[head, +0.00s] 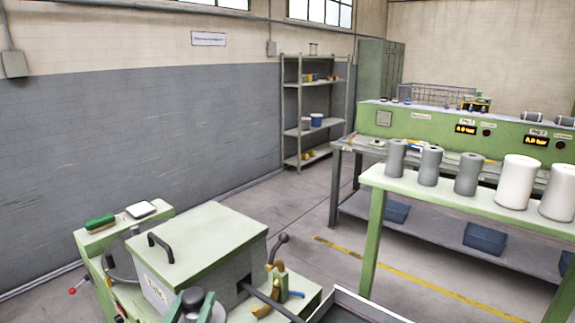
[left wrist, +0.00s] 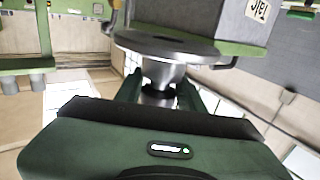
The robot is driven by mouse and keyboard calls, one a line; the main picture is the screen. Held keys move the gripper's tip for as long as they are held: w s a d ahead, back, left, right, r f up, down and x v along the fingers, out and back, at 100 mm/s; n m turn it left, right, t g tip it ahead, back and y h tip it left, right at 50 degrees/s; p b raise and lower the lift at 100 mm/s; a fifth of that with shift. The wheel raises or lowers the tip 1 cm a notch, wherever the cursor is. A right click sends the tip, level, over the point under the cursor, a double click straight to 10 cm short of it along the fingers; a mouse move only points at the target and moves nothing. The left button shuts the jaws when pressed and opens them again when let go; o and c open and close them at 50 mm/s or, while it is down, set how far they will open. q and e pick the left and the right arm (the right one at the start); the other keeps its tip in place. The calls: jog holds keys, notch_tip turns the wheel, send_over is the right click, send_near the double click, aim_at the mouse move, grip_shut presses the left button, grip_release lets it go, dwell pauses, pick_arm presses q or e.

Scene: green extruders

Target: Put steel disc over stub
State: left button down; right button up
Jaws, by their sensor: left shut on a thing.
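The steel disc (left wrist: 165,47) is a wide, flat, round plate with a narrower steel hub (left wrist: 160,75). In the left wrist view my left gripper (left wrist: 161,93) has its two dark green fingers on either side of that hub, shut on it. In the head view my left gripper (head: 192,308) is at the bottom edge, in front of the green machine, with a grey top piece (head: 193,296) between its fingers. The disc's plate is mostly hidden there. I cannot make out the stub in either view. My right gripper is not in view.
The green machine (head: 205,235) has a black handle on its lid and a lever at its right. A green brush (head: 100,221) lies on the ledge at left. A green table (head: 400,180) with grey and white spools stands at right. Open floor lies between.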

pick_arm(q)
jog(key=s+f, duration=0.3)
jog(key=s, duration=0.4)
jog(key=s+a+f+y, duration=0.1)
jog(key=s+f, duration=0.3)
jog(key=s, duration=0.3)
jog(key=shift+a+f+n, duration=0.15)
jog(key=shift+f+n, duration=0.15)
